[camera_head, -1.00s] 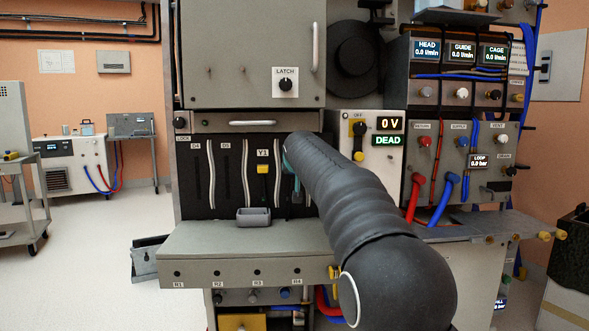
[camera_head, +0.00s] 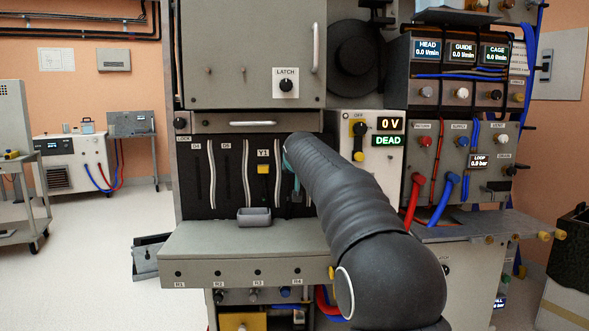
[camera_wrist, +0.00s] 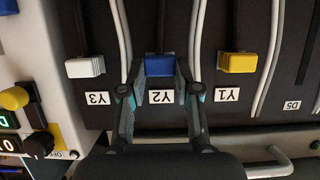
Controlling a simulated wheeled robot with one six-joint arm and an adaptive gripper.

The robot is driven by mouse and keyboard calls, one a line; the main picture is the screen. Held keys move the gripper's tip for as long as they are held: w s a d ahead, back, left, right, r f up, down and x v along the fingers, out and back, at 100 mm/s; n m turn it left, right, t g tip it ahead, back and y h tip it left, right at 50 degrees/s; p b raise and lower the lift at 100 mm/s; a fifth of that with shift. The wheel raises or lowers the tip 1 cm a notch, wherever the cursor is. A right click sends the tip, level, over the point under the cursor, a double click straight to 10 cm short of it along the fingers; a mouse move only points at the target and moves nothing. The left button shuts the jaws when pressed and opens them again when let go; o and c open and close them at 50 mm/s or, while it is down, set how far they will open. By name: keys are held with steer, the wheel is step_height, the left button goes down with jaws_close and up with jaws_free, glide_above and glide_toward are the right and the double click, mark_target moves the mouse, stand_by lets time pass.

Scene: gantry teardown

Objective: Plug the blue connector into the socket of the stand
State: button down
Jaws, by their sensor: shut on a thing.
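The blue connector (camera_wrist: 160,66) sits between my two fingertips in the wrist view, with the Y2 label beside it. My gripper (camera_wrist: 160,80) is shut on it, one dark finger with a teal pad on each side. A dark stem runs from the connector along the black panel; I cannot tell whether it is seated there. In the head view my arm hides the connector, and only a teal bit of my gripper (camera_head: 288,163) shows at the panel. I cannot make out a stand with a socket for certain in either view.
A yellow connector (camera_wrist: 238,63) at Y1 and a white connector (camera_wrist: 85,67) at Y3 flank the blue one closely. Pale cables run along the panel. A small grey tray (camera_head: 254,217) stands on the grey shelf (camera_head: 200,240) below. The nearby display reads DEAD (camera_head: 388,141).

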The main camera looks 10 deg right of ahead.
steer(key=shift+w, duration=0.4)
steer(key=c, duration=0.7)
jaws_free()
steer(key=shift+c, duration=0.2)
